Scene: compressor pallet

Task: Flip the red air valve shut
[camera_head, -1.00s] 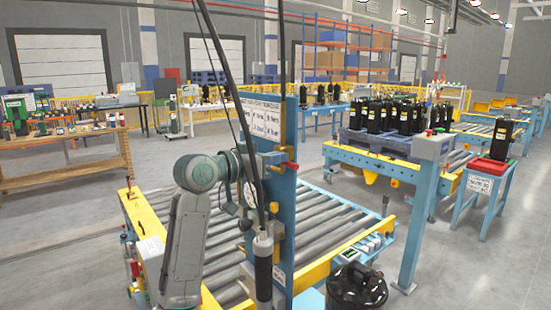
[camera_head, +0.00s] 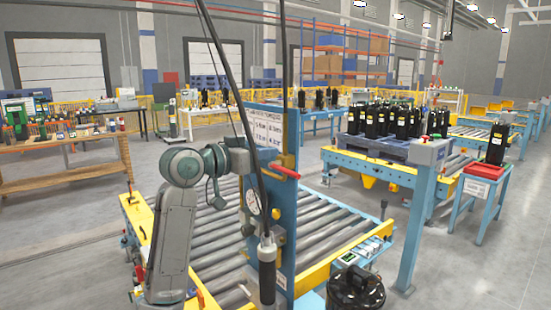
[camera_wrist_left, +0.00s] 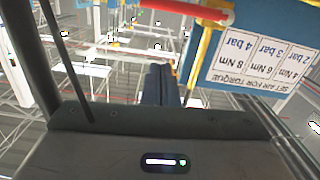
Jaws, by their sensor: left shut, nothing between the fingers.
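The red air valve handle (camera_head: 286,172) sits on the side of the blue post (camera_head: 290,130), by a yellow fitting. It slopes slightly down to the right. In the wrist view the red handle (camera_wrist_left: 188,10) lies at the top, crosswise to the yellow pipe (camera_wrist_left: 206,45). My left gripper (camera_head: 252,160) is left of the post, partly behind a hanging black hose. In the wrist view its dark fingers (camera_wrist_left: 161,72) are together, empty and apart from the handle. My right gripper is not in view.
A torque sign (camera_head: 268,132) is on the post. A pressure gauge (camera_head: 253,203) and a hanging black-handled tool (camera_head: 267,270) are below the valve. A roller conveyor (camera_head: 325,222) runs behind. A black compressor (camera_head: 355,290) stands at the front.

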